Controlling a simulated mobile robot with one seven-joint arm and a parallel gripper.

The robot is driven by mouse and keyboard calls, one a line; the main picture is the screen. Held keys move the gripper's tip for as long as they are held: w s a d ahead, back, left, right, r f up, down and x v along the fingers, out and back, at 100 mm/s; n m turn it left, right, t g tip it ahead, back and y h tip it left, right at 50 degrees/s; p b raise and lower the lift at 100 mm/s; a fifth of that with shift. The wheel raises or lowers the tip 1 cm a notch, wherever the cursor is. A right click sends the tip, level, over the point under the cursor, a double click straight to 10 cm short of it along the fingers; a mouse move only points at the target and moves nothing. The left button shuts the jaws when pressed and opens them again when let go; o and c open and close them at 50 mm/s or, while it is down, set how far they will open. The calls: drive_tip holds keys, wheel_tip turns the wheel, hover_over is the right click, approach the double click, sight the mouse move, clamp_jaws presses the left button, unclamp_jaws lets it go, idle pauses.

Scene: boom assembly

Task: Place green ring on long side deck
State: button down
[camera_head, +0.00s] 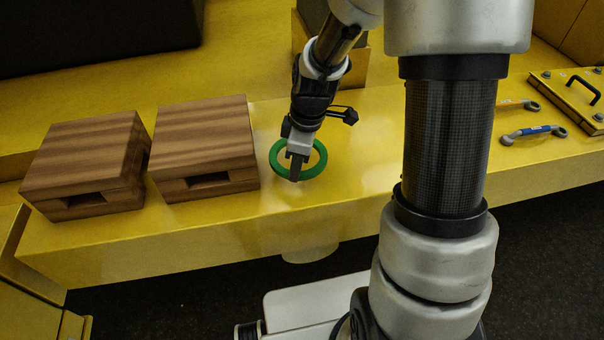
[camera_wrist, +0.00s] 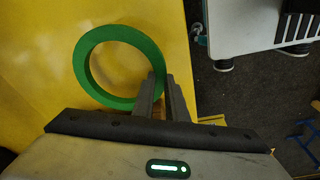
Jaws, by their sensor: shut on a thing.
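The green ring (camera_head: 275,161) is at or just above the yellow long side deck (camera_head: 347,165), to the right of two wooden blocks. My gripper (camera_head: 295,170) points down at the ring's near side and is shut on its rim. In the wrist view the ring (camera_wrist: 82,67) lies flat against the yellow surface (camera_wrist: 30,60). The fingers of my gripper (camera_wrist: 163,92) pinch its lower right rim. I cannot tell whether the ring touches the deck.
Two wooden blocks (camera_head: 82,160) (camera_head: 203,145) stand on the left of the deck. Wrenches (camera_head: 533,134) and a yellow plate with a black handle (camera_head: 575,95) lie on the right. The deck's front edge drops to a dark floor (camera_head: 540,250).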

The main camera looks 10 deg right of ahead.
sight(297, 190)
drive_tip(key=shift+f, duration=2.55)
drive_tip(key=c, duration=1.8)
unclamp_jaws()
drive_tip(key=shift+r, duration=0.1)
drive_tip(key=shift+o, duration=0.2)
